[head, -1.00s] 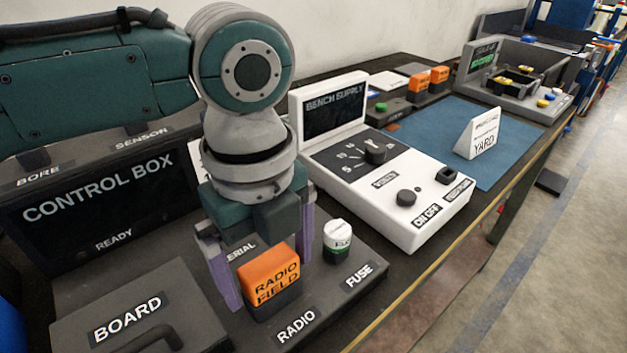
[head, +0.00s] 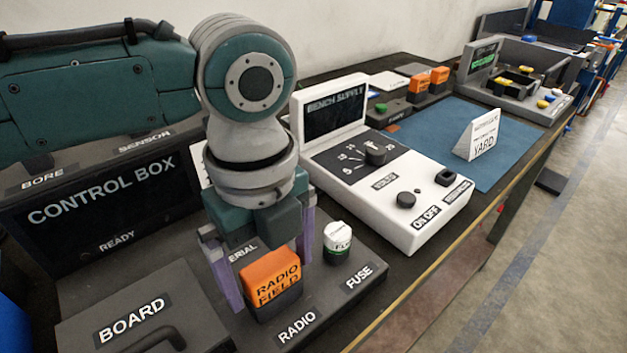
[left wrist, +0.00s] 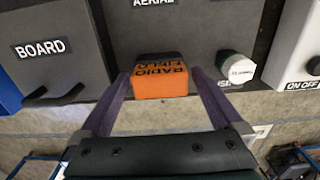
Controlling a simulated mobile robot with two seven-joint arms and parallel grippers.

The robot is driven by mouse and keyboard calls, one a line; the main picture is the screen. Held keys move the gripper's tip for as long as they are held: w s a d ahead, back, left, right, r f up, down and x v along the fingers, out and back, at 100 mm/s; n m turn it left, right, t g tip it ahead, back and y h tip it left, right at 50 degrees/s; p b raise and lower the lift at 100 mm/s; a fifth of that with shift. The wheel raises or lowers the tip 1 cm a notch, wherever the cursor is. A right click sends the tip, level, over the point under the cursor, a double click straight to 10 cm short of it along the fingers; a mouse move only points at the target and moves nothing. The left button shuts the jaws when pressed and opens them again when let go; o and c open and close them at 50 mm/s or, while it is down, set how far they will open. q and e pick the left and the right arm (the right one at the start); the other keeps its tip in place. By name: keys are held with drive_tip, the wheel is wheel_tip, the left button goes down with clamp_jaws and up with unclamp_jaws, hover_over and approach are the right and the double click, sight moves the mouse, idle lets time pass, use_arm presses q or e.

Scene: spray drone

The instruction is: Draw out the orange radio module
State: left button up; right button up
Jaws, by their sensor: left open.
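The orange radio module (head: 271,276), marked RADIO FIELD, sits in its dark socket on the control box (head: 318,308), behind the RADIO label. My left gripper (head: 262,285) points down over it with its purple fingers spread, one on each side. In the left wrist view the module (left wrist: 160,82) lies between the open fingertips (left wrist: 160,84), with small gaps showing on both sides. The module's lower part is hidden in the socket. My right gripper is not in view.
A white and green fuse (head: 337,240) stands close to the right finger. The BOARD cover with its handle (head: 150,340) lies to the left. The white bench supply (head: 400,195) stands to the right, and a blue mat (head: 420,135) with a YARD card (head: 478,137) lies beyond.

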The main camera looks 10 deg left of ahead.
sight(269, 264)
use_arm(q)
drive_tip(key=shift+c, duration=0.4)
clamp_jaws()
idle(0.5)
drive_tip(key=shift+r, duration=0.15)
drive_tip(key=shift+r+p, duration=2.85)
drive_tip(key=shift+p, duration=0.55)
